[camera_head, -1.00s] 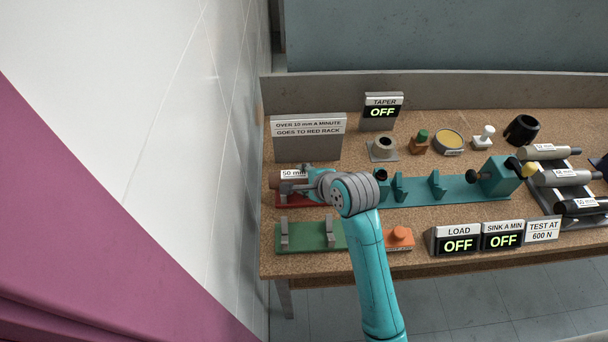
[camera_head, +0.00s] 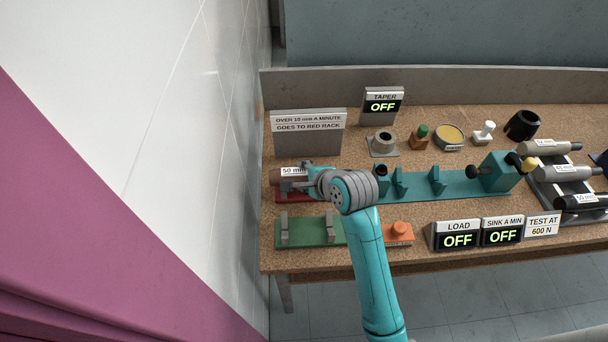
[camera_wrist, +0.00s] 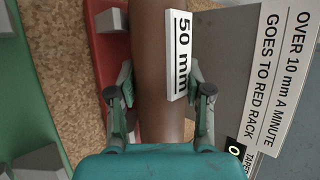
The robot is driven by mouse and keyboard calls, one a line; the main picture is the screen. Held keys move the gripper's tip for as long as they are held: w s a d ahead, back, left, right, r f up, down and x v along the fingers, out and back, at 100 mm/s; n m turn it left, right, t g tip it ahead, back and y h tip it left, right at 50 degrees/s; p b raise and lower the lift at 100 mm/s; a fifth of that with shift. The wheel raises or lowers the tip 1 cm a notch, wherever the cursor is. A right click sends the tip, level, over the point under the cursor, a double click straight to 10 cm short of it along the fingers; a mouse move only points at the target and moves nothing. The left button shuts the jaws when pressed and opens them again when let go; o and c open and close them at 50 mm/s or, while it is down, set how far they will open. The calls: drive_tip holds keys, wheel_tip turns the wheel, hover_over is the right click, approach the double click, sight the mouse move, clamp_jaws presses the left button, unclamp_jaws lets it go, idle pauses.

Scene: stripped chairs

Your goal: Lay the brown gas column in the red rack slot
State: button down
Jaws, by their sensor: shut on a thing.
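The brown gas column (camera_head: 276,178) carries a white "50 mm" label and lies lengthwise over the red rack (camera_head: 284,196) at the left of the bench. In the wrist view the column (camera_wrist: 160,60) runs through the middle of the picture, with the red rack (camera_wrist: 108,50) beside and partly under it. My gripper (camera_wrist: 160,95) has a finger on each side of the column and is shut on it. It also shows in the head view (camera_head: 305,183), at the column's right part. Whether the column rests fully in the slot is hidden.
An empty green rack (camera_head: 308,234) lies in front of the red one. A teal test bench (camera_head: 455,188) with an orange button (camera_head: 399,229) in front stands to the right. A sign (camera_head: 307,135) stands close behind. The wall is near on the left.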

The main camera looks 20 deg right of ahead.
drive_tip(key=shift+f, duration=0.15)
drive_tip(key=shift+c, duration=2)
unclamp_jaws()
drive_tip(key=shift+f, duration=0.1)
drive_tip(key=shift+s, duration=0.1)
drive_tip(key=v, duration=1.2)
